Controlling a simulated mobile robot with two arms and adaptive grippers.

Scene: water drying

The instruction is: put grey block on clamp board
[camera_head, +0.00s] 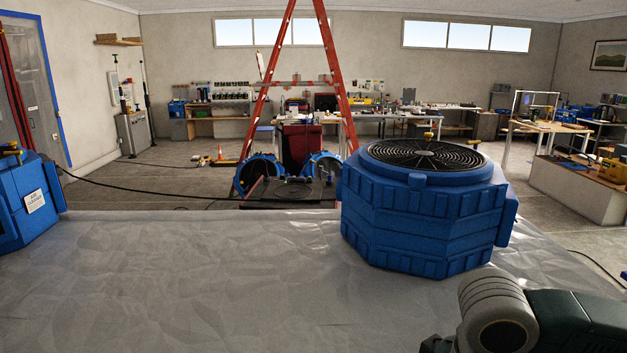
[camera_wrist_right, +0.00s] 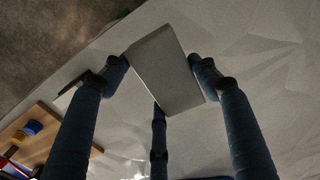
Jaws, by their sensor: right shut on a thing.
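The grey block (camera_wrist_right: 168,72) is a pale, flat-faced piece in the right wrist view, tilted in the picture. My right gripper (camera_wrist_right: 160,68) has its dark fingers around it, with fingertips at its left and right sides and a third finger partly behind it. The block appears held above a pale wrinkled sheet. A wooden board (camera_wrist_right: 92,153) with blue and yellow items shows at the lower left of that view; I cannot tell whether it is the clamp board. The head view shows part of my right arm at the lower right, but not the block. My left gripper is out of view.
A large blue fan unit (camera_head: 427,225) stands on the sheet-covered surface (camera_head: 200,285), right of centre. Another blue machine (camera_head: 25,205) sits at the left edge. A red ladder (camera_head: 347,110) stands behind. The middle and front of the sheet are clear.

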